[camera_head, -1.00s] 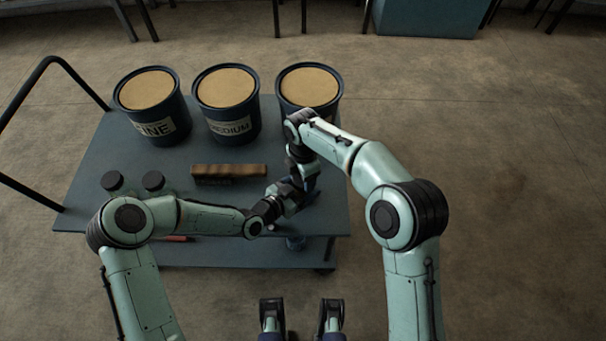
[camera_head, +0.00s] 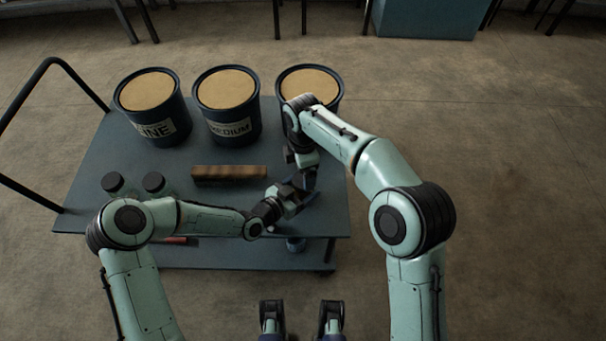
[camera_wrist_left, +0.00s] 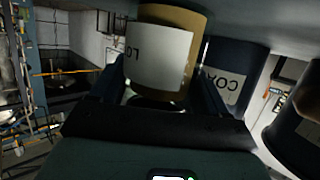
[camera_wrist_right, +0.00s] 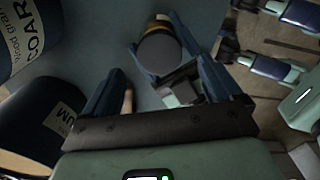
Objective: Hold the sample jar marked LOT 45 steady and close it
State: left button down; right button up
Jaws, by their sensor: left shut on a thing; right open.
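The sample jar (camera_wrist_left: 160,55) is amber with a white label; only the letters "LO" can be read in the left wrist view, so its number is hidden. My left gripper (camera_wrist_left: 160,85) is shut on the jar, one finger on each side. In the right wrist view a dark round lid (camera_wrist_right: 160,53) covers the jar's top; I cannot tell how tight it is. My right gripper (camera_wrist_right: 145,45) is open above the jar, its fingers apart, with the lid nearer the right finger. In the head view, my left gripper (camera_head: 285,199) and right gripper (camera_head: 306,180) meet over the cart and hide the jar.
The cart (camera_head: 120,150) carries drums marked FINE (camera_head: 150,95), MEDIUM (camera_head: 228,100) and a third, coarse one (camera_head: 312,82) behind my right arm. A brown block (camera_head: 229,174) lies mid-cart. Two dark-lidded jars (camera_head: 112,183) (camera_head: 153,183) stand at left, beside my left arm.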

notch_tip(320, 180, up, 7)
jog(key=shift+r, duration=0.2)
pick_arm(q)
grip_release()
jog(key=p+v, duration=0.1)
jog(key=v, duration=1.2)
pick_arm(e)
jog(key=shift+r, duration=0.75)
pick_arm(q)
jog(key=shift+s+r, duration=0.1)
jog(key=shift+s, duration=0.1)
